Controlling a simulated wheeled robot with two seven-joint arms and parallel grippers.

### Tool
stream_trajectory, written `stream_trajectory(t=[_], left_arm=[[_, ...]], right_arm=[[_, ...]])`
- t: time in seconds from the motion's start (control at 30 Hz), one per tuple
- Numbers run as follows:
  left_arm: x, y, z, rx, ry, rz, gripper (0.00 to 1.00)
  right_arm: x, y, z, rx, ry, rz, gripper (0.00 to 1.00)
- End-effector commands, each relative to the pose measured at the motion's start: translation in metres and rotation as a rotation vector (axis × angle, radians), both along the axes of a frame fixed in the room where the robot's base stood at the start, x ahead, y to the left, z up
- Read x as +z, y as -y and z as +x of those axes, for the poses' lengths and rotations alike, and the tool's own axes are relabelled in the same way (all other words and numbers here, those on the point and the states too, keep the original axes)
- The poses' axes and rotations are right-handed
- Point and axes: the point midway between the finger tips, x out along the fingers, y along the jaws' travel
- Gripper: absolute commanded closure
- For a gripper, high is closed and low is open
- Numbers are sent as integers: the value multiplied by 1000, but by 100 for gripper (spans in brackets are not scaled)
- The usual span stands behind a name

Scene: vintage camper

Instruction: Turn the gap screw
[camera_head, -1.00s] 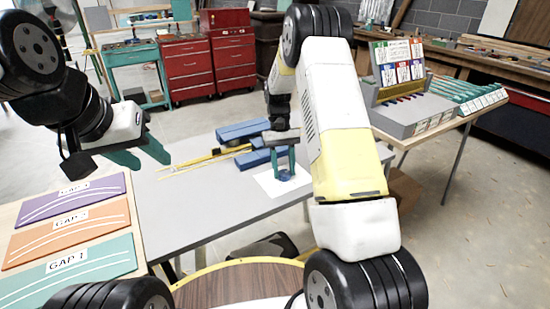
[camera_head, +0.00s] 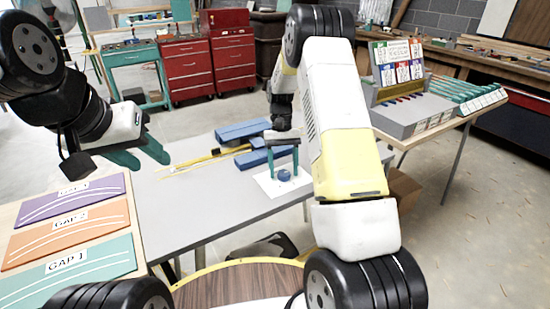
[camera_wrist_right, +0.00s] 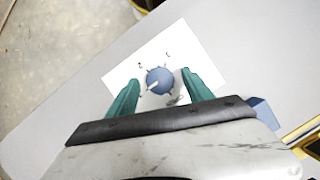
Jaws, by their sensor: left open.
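The gap screw is a blue round knob (camera_head: 284,175) on a white card (camera_head: 266,183) on the grey table. In the right wrist view the knob (camera_wrist_right: 162,79) has a white pointer mark toward its lower left. Small marks, some like digits, stand around it on the card (camera_wrist_right: 175,58). My right gripper (camera_head: 283,172) is open above the card, one teal finger on each side of the knob. In the wrist view a gap shows between the knob and both fingers (camera_wrist_right: 160,77). My left gripper (camera_head: 153,160) is open and empty, in the air left of the table.
Blue blocks (camera_head: 243,131) and yellow strips lie behind the card on the grey table (camera_head: 205,205). Purple, orange and teal gap panels (camera_head: 70,228) lie at the left. A grey box with coloured cards (camera_head: 405,110) stands on the right table.

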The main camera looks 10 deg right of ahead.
Motion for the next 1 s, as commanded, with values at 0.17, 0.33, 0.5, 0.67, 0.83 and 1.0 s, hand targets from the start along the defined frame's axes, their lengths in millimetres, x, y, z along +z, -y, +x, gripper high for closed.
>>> stream_trajectory(t=[0.17,0.33,0.5,0.67,0.83,1.0], left_arm=[[0,0,0,0,0,0,57],[0,0,0,0,0,0,57],[0,0,0,0,0,0,57],[0,0,0,0,0,0,57],[0,0,0,0,0,0,57],[0,0,0,0,0,0,57]], right_arm=[[0,0,0,0,-1,0,40],[11,0,5,0,1,0,40],[38,1,17,0,3,0,40],[60,1,26,0,2,0,40],[71,1,30,0,0,0,40],[72,1,30,0,-1,0,40]])
